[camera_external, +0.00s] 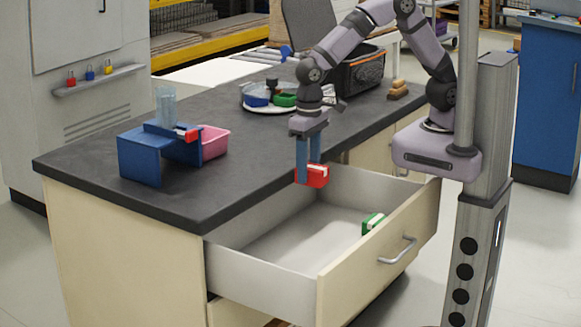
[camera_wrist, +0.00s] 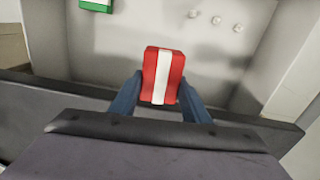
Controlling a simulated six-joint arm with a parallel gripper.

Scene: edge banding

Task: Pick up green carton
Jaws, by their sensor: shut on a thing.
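My gripper (camera_external: 310,172) points down over the open drawer, near the worktop's front edge. It is shut on a red carton (camera_external: 316,177) with a white stripe, held above the drawer floor. In the wrist view the red carton (camera_wrist: 163,76) sits between the blue fingers (camera_wrist: 160,98). The green carton (camera_external: 373,222), also with a white stripe, lies in the drawer near its front wall, to the right of and below my gripper. In the wrist view the green carton (camera_wrist: 96,5) is partly cut off at the top left.
The open drawer (camera_external: 262,284) has free floor around the green carton. On the dark worktop (camera_external: 100,160) stand a blue stand (camera_external: 146,155), a pink bin (camera_external: 213,143), a plate with coloured items (camera_external: 270,108) and a black crate (camera_external: 358,75). Several small round things (camera_wrist: 216,20) show in the wrist view.

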